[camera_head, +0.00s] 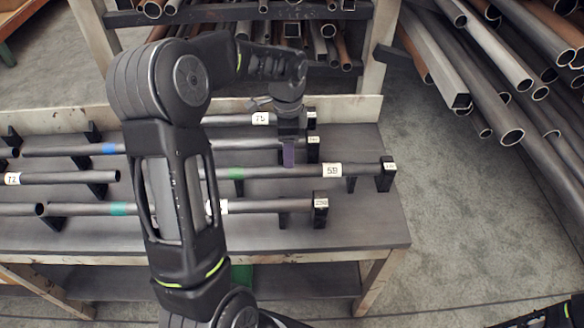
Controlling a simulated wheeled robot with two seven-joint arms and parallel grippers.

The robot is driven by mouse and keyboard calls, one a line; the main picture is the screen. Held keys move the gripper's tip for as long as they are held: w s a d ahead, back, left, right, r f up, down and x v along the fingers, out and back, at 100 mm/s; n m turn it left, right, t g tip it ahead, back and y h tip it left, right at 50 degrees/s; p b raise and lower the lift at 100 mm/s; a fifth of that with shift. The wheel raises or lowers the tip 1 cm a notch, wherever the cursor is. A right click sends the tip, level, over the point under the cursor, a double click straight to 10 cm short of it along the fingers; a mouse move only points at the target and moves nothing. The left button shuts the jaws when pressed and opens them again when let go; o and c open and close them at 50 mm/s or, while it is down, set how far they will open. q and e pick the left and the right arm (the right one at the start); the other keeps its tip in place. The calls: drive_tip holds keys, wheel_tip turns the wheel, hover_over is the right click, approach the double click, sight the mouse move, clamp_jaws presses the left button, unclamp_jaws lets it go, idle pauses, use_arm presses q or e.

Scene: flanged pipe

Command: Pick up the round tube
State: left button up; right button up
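Several round metal tubes lie sideways in rows on black supports on a grey bench. The row below the gripper has a tube (210,144) partly hidden by my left arm. Another tube (295,171) has a green band and a "5B" label. A front tube (265,206) has a white label, and a left tube (70,178) carries a "72" label. My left gripper (288,145) points down over the second row at the right end of the bench.
The bench (370,220) has black end stops (387,174) at its right side. Racks of stacked pipes (500,55) stand at the back and right, some pipe ends sticking out. Grey floor (450,230) is clear right of the bench.

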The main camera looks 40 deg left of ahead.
sight(290, 172)
use_arm(q)
drive_tip(key=shift+w+f, duration=0.1)
drive_tip(key=shift+f, duration=1.3)
drive_tip(key=shift+f, duration=0.1)
drive_tip(key=shift+d+f+p, duration=0.1)
drive_tip(key=shift+f+p, duration=0.25)
drive_tip(key=shift+p, duration=0.1)
wheel_tip(290, 172, down, 4)
drive_tip(key=shift+f+p, duration=0.15)
drive_tip(key=shift+p, duration=0.35)
clamp_jaws()
drive_tip(key=shift+w, duration=0.1)
